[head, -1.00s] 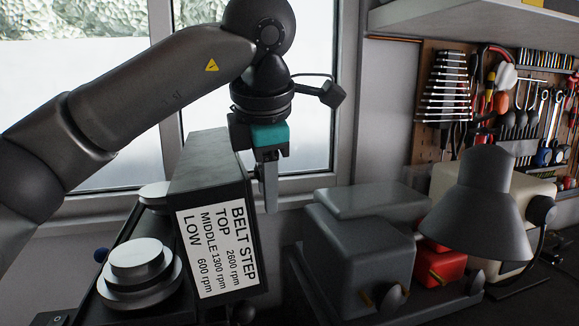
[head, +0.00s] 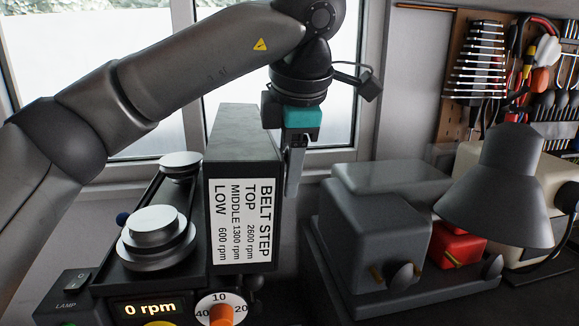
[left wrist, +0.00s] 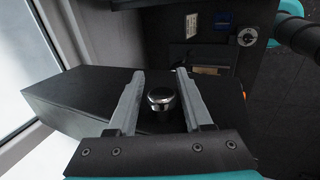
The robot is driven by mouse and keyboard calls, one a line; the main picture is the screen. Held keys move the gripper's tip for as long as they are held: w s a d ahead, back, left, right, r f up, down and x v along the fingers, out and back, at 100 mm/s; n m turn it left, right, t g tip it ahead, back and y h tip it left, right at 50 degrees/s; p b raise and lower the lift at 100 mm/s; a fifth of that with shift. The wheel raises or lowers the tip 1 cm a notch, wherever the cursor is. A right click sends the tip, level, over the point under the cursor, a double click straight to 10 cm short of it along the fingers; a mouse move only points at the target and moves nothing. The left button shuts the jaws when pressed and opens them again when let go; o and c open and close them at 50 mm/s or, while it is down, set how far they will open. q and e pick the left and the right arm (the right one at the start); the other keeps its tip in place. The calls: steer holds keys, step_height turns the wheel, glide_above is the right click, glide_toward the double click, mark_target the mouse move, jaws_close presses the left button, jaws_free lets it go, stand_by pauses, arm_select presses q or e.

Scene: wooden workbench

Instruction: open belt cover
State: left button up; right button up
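The belt cover (head: 243,135) is a dark box with a white BELT STEP speed label on its front. It stands upright beside the exposed silver stepped pulleys (head: 155,235) in the head view. My left gripper (head: 292,188) points down at the cover's right side. In the left wrist view the gripper (left wrist: 161,105) is open, with one finger on each side of a round chrome knob (left wrist: 161,98) on the dark cover (left wrist: 75,95). Gaps show between the fingers and the knob. The cover's hinge is hidden. My right gripper is not in view.
The machine's control panel, with a 0 rpm display (head: 150,308) and an orange-pointer dial (head: 221,312), is at the front. A grey vise-like block (head: 375,235), a red part (head: 458,247) and a grey lamp (head: 500,190) stand on the right. A window is behind.

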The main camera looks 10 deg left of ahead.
arm_select(q)
steer(key=shift+o, duration=0.7)
steer(key=shift+r, duration=0.15)
steer(key=shift+s+r, duration=0.1)
steer(key=shift+r, duration=0.2)
steer(key=v, duration=1.4)
steer(key=shift+s+d, duration=0.15)
steer(key=shift+d, duration=0.05)
